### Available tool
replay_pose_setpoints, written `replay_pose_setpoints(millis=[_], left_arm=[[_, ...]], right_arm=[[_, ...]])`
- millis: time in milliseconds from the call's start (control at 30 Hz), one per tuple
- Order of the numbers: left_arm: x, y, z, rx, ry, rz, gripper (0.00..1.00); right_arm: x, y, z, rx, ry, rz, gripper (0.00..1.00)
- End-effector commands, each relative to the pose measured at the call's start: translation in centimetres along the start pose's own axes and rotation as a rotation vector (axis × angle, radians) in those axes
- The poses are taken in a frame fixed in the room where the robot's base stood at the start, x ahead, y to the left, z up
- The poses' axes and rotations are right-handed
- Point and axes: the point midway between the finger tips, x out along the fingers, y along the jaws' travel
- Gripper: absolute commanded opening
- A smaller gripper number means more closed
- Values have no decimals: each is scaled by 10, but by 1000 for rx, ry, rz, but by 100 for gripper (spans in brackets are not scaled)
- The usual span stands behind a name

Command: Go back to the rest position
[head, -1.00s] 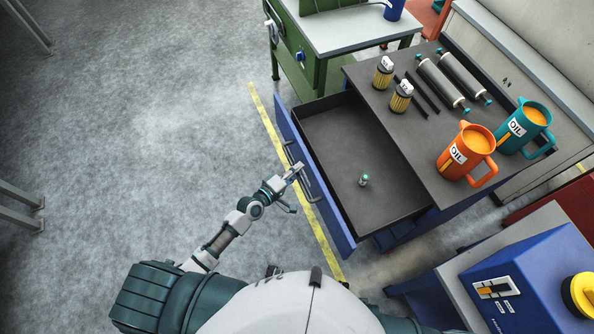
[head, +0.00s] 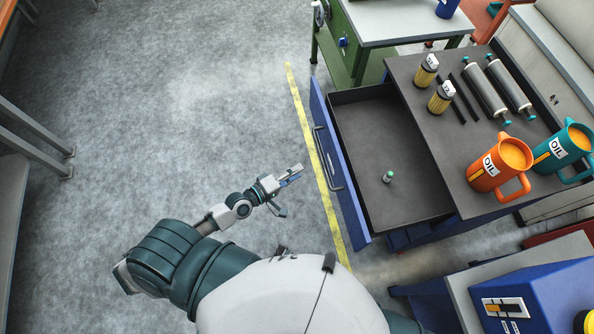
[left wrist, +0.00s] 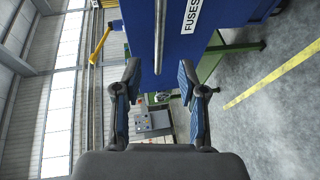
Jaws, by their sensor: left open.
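My left gripper (head: 284,190) is in the head view, left of the open drawer and apart from its handle (head: 327,158). It is open and empty. In the left wrist view its two fingers (left wrist: 160,88) stand apart with nothing between them, in front of the blue drawer front (left wrist: 195,40) labelled FUSES. The drawer (head: 385,150) is pulled out and holds one small green and white item (head: 388,177). My right gripper is not in view.
On the cabinet top (head: 430,75) are two yellow filters (head: 440,97), two grey cylinders (head: 485,92), dark rods, an orange oil jug (head: 497,165) and a teal oil jug (head: 563,150). A green workbench (head: 370,40) stands behind. The floor (head: 190,110) to the left is clear.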

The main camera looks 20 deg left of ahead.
Motion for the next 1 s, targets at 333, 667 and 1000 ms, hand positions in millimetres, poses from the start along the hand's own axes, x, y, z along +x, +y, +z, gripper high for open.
replay_pose_setpoints(millis=[333,667,1000], left_arm=[[0,0,0,1,0,-1,41],[-8,-152,0,384,-17,-352,41],[-116,-380,82,886,-488,-955,41]], right_arm=[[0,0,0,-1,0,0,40],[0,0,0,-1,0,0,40],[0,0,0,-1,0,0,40]])
